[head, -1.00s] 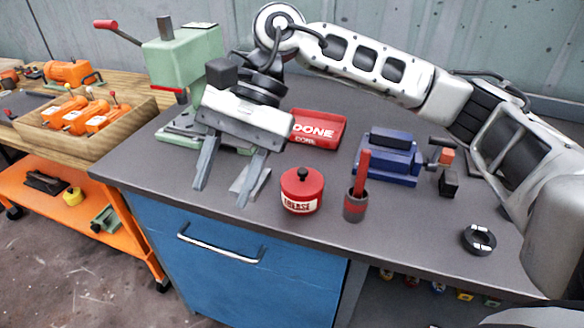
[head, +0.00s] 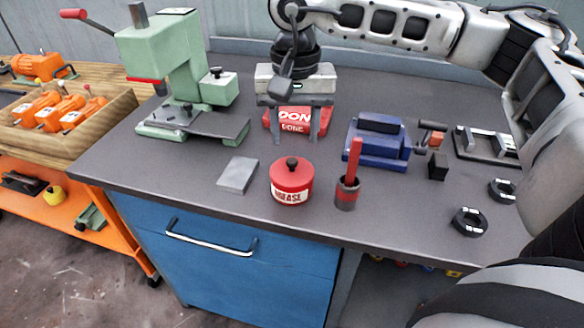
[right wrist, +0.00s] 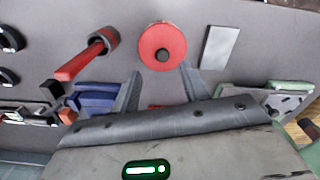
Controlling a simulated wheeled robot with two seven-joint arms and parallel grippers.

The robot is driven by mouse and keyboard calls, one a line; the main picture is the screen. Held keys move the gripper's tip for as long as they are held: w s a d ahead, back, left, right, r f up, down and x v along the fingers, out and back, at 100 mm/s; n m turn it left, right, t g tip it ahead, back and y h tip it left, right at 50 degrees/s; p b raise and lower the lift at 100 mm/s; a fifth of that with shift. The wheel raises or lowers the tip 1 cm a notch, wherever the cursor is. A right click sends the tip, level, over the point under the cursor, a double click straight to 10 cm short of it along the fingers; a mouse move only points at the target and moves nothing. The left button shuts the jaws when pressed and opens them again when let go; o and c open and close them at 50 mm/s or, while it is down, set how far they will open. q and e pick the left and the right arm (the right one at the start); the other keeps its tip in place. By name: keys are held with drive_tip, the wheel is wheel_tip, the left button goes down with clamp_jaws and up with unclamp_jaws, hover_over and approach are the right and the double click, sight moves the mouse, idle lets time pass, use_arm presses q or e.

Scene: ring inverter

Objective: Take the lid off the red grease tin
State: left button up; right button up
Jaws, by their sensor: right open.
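The red grease tin (head: 291,186) stands upright near the front edge of the grey bench. Its red lid with a black knob (head: 292,164) is on it. The tin's lid also shows in the right wrist view (right wrist: 162,48), just beyond the fingertips and between their lines. My left gripper is not in view.
A cup with a red-handled tool (head: 347,192) stands close right of the tin. A grey plate (head: 238,175) lies to its left. A blue vise (head: 378,143), black rings (head: 470,222) and a green press (head: 175,75) stand around.

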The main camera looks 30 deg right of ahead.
sight(292, 160)
drive_tip(key=shift+a+f+p, duration=0.2)
drive_tip(key=shift+f+p, duration=0.25)
drive_tip(key=shift+f, duration=2.4)
clamp_jaws()
